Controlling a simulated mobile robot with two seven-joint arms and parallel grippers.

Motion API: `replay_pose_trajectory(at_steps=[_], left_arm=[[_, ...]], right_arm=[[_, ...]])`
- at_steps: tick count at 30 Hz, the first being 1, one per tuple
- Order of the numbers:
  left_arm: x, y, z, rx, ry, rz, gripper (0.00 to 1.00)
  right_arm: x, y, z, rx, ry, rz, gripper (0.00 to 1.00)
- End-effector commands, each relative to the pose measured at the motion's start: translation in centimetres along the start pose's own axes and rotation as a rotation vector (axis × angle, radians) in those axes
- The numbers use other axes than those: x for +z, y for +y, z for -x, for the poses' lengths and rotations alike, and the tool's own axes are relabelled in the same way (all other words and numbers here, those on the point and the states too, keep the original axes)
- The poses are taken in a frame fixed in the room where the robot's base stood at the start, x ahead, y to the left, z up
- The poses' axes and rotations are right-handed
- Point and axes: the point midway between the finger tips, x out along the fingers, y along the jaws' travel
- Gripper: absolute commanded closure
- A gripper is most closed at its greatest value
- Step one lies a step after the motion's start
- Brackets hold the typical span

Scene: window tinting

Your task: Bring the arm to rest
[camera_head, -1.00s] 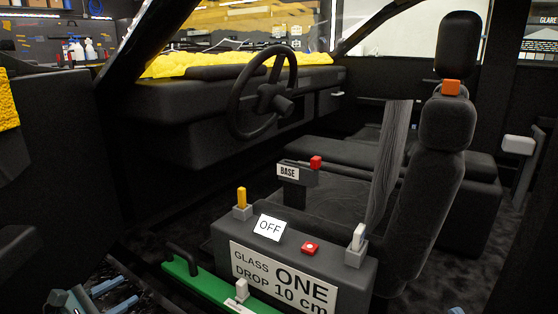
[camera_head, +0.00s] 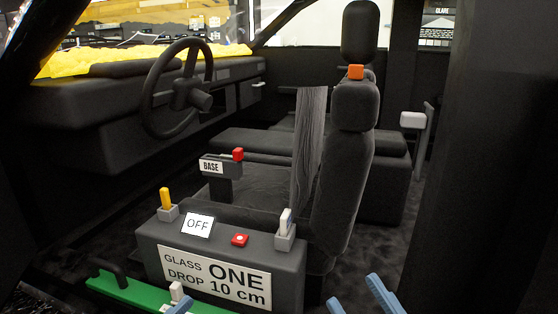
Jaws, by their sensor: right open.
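My right gripper (camera_head: 358,300) shows at the bottom edge, right of centre. Its two blue fingers stand apart with nothing visible between them. Most of that gripper and its arm are cut off below the picture. It is in front of and to the right of the black control box (camera_head: 290,262), and appears apart from it.
The box bears a sign (camera_head: 215,277), an OFF card (camera_head: 197,225), a yellow lever (camera_head: 165,198), a red button (camera_head: 240,239) and a white switch (camera_head: 285,222). A green strip (camera_head: 130,290) lies before it. Behind are a seat (camera_head: 345,170) and steering wheel (camera_head: 178,88). A dark pillar (camera_head: 470,150) stands right.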

Motion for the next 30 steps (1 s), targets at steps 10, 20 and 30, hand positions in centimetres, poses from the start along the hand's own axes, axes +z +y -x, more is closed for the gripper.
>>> replay_pose_trajectory(at_steps=[10,20,30], left_arm=[[-7.2,5.7,-0.2,0.025,0.249,-0.302,0.56],[-7.0,5.4,-0.3,-0.104,0.113,-0.094,0.56],[-7.4,5.0,-0.4,-0.14,-0.091,-0.022,0.56]], right_arm=[[0.0,0.0,0.0,0.0,0.0,0.0,0.58],[1.3,-0.9,1.2,0.024,-0.197,-0.108,0.58],[1.0,-0.3,0.9,0.049,-0.406,-0.166,0.58]])
